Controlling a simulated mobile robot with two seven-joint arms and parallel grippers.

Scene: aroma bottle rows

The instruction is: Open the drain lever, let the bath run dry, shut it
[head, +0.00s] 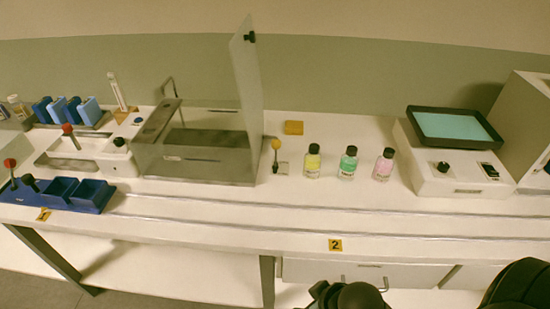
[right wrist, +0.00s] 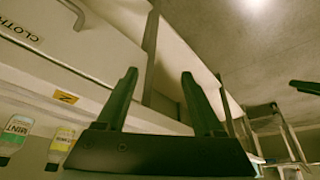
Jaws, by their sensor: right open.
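A steel bath (head: 205,172) stands left of centre on the bench, with a tall clear panel (head: 246,75) upright at its right side. Its inside looks grey; I cannot tell the liquid level. A small lever with a yellow knob (head: 276,145) stands upright just right of the bath. Levers with red knobs stand on the white unit (head: 92,152) and by the blue tray (head: 88,205) at left; no label tells which is the drain lever. My right gripper (right wrist: 159,75) is open and empty, in front of the bench and away from the levers. My left gripper is out of view.
Yellow, green and pink bottles (head: 312,162) stand right of the yellow-knobbed lever. A yellow block (head: 293,127) lies behind it. A white device with a teal-topped tray (head: 455,128) is at right. Rails run along the bench front above drawers (head: 335,272).

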